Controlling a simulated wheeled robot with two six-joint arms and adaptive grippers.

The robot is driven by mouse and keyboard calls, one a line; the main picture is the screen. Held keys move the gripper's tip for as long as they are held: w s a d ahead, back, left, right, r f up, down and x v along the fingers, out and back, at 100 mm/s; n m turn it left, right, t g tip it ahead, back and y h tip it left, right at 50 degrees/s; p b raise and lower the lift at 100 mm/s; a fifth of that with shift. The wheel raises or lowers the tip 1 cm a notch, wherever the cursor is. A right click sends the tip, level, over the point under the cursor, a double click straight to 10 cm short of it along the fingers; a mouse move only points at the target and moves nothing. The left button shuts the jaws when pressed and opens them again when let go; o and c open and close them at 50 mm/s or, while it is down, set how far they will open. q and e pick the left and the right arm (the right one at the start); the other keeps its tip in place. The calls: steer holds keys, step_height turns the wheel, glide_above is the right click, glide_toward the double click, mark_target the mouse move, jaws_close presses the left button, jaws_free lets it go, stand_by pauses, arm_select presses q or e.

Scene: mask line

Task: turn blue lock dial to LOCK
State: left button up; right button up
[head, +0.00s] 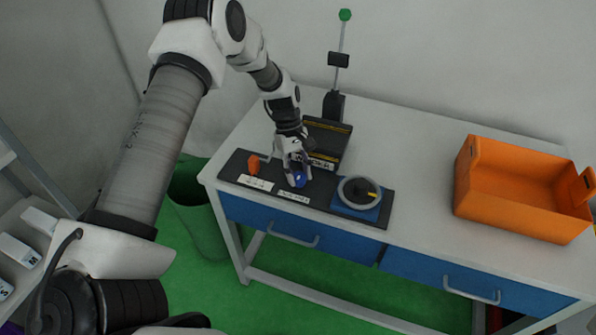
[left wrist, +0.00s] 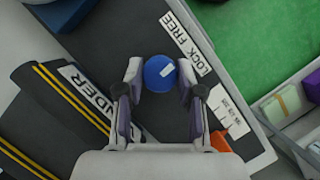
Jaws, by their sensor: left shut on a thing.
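The blue lock dial (head: 300,181) sits on the dark panel on the workbench. In the left wrist view the dial (left wrist: 159,73) is round, with a white pointer mark toward its upper right. A label reading "LOCK FREE" (left wrist: 187,40) lies beside it. My left gripper (head: 297,172) comes down from above and is shut on the dial, one finger on each side. It also shows in the left wrist view (left wrist: 158,84). My right gripper is not in view.
An orange knob (head: 254,165) is left of the dial. A grey ring on a blue base (head: 344,201) is to its right. A black-and-yellow device with a green-topped lever (head: 344,15) stands behind. An orange crate (head: 478,210) stands at right; the bench between is clear.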

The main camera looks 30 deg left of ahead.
arm_select(q)
steer(key=m, duration=0.2)
steer(key=m+g+y, duration=0.1)
steer(key=m, duration=0.1)
steer(key=shift+d+f+m+g, duration=0.1)
steer(key=shift+f+m+g, duration=0.05)
steer(key=shift+m+g, duration=0.15)
steer(key=m, duration=0.2)
steer(key=m+y, duration=0.1)
steer(key=m, duration=0.2)
steer(key=shift+d+g+y, duration=0.1)
steer(key=shift+g+y, duration=0.2)
steer(key=shift+g, duration=0.1)
steer(key=o, duration=1.1)
steer(key=shift+o, duration=0.2)
steer(key=shift+w+p, duration=0.1)
steer(key=shift+p, duration=0.2)
steer(key=v, duration=1.2)
